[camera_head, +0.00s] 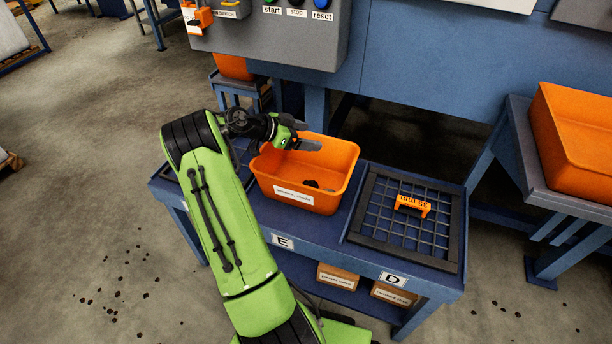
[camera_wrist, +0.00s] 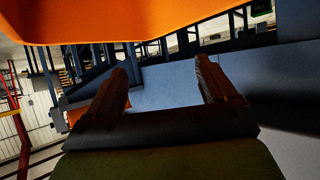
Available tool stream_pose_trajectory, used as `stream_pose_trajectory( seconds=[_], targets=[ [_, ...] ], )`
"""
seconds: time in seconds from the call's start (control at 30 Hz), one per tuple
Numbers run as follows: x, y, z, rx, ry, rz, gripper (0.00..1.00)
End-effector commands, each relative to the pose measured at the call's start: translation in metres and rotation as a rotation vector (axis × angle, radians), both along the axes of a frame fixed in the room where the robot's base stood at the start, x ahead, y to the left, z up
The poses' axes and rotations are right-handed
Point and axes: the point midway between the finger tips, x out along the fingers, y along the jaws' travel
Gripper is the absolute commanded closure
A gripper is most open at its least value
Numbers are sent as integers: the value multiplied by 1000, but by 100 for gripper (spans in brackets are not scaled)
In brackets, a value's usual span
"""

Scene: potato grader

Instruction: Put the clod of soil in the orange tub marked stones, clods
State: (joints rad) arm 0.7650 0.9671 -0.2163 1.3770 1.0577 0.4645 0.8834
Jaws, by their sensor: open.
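The orange tub (camera_head: 335,165) stands on the blue bench and has a white label on its front, too small to read surely. Dark lumps (camera_head: 312,184) lie on its floor; I cannot tell which is the clod of soil or whether it is among them. In the wrist view my gripper (camera_wrist: 163,75) is open, with nothing between the fingers. An orange surface (camera_wrist: 90,20) fills the top left of that view.
An orange grid gauge (camera_head: 412,204) lies on a dark mesh frame (camera_head: 362,217) at the bench's right, marked D. Cardboard boxes (camera_head: 338,277) sit on the shelf below. Another orange tub (camera_head: 570,150) stands at right. A control panel (camera_head: 275,35) rises behind.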

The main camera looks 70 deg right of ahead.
Motion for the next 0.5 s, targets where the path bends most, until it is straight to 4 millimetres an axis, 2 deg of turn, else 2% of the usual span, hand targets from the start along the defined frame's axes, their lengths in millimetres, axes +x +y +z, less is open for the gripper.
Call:
stream_pose_trajectory(
  seconds=[0.5],
  targets=[
    [90, 73, 66, -2, -1, 6, 15]
  ],
)
